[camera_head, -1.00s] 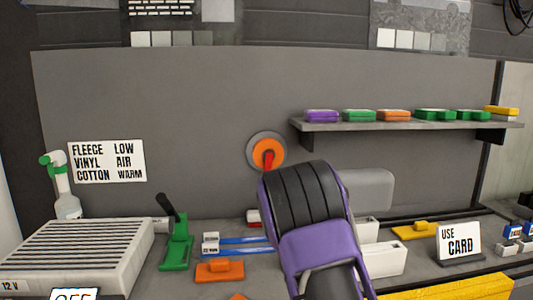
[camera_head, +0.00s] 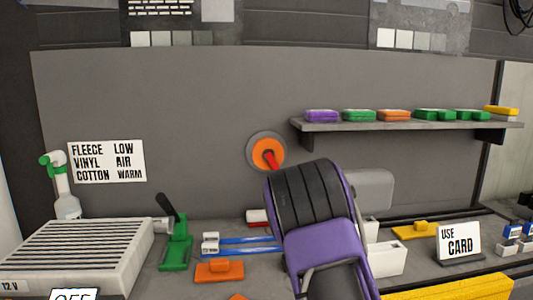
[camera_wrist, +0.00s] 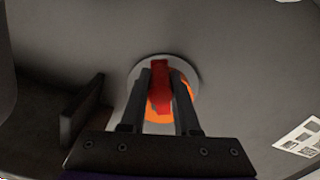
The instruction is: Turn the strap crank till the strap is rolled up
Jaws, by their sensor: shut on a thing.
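The crank is a grey round plate with an orange disc (camera_head: 264,146) and a red handle (camera_head: 272,159) on the grey wall panel, left of the shelf. The handle points down and slightly right in the head view. In the wrist view my gripper (camera_wrist: 160,88) has its two dark fingers on either side of the red handle (camera_wrist: 159,98), shut on it, in front of the orange disc (camera_wrist: 184,104). In the head view my arm hides the gripper. No strap can be clearly made out; two blue strips (camera_head: 250,240) lie on the bench below.
A shelf (camera_head: 400,125) with coloured blocks juts out right of the crank. On the bench stand a green lever tool (camera_head: 177,245), an orange block (camera_head: 219,271), a slatted grey box (camera_head: 75,250) and a "USE CARD" sign (camera_head: 459,242). The wall around the crank is clear.

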